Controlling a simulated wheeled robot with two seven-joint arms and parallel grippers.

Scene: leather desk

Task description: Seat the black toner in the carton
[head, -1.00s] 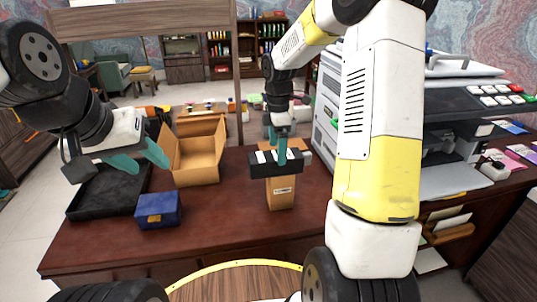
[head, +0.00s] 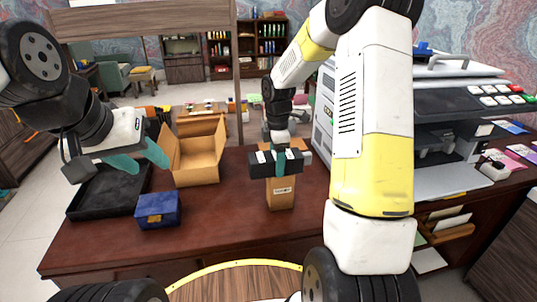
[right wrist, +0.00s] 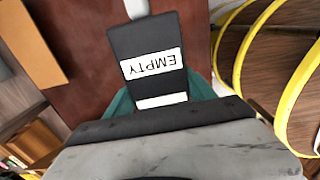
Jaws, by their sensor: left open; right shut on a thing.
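The black toner (head: 262,169) lies roughly level above the desk in the head view. My right gripper (head: 281,170) is shut on it, with teal fingers at its sides. In the right wrist view the toner (right wrist: 145,44) shows a white label reading "EMPTY", and my right gripper (right wrist: 160,100) is around its near part. An open tan carton (head: 197,160) with raised flaps stands left of the toner. A narrow upright tan box (head: 281,194) shows directly below and behind the toner; whether they touch is unclear. My left gripper (head: 140,160) is open and empty at the left.
A blue box (head: 158,211) with a gold clasp sits at the front left of the desk. A black tray (head: 105,193) lies behind it. A large printer (head: 455,150) stands at the right. The desk between the blue box and the narrow box is clear.

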